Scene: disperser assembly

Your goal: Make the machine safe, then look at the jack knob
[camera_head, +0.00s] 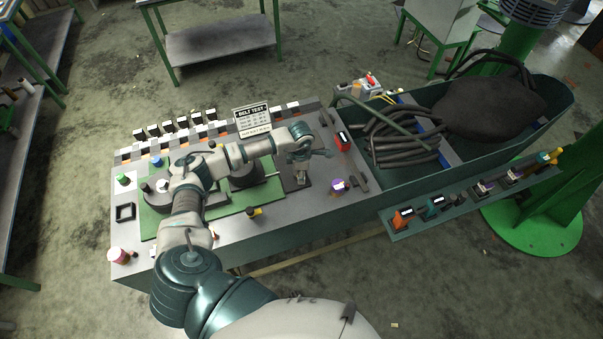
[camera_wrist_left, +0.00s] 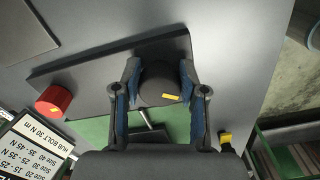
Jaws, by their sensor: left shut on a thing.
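A dark round knob (camera_wrist_left: 158,82) with a yellow mark sits on a dark plate (camera_wrist_left: 75,80) in the left wrist view. My left gripper (camera_wrist_left: 160,95) is shut on this knob, with one blue-padded finger on each side of it. In the head view my left gripper (camera_head: 312,154) reaches down over the right part of the grey bench (camera_head: 275,226), and the knob is hidden there. I cannot tell from the pictures whether this knob is the jack knob. A red round cap (camera_wrist_left: 54,100) stands left of the gripper. My right gripper is not in view.
A "BELT TEST" sign (camera_head: 252,119) stands at the bench's back edge. A green trough (camera_head: 520,128) with dark hoses (camera_head: 405,150) and a dark sack (camera_head: 490,108) lies to the right. A tool rail (camera_head: 465,207) runs along its front. Several small coloured parts stand around the bench.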

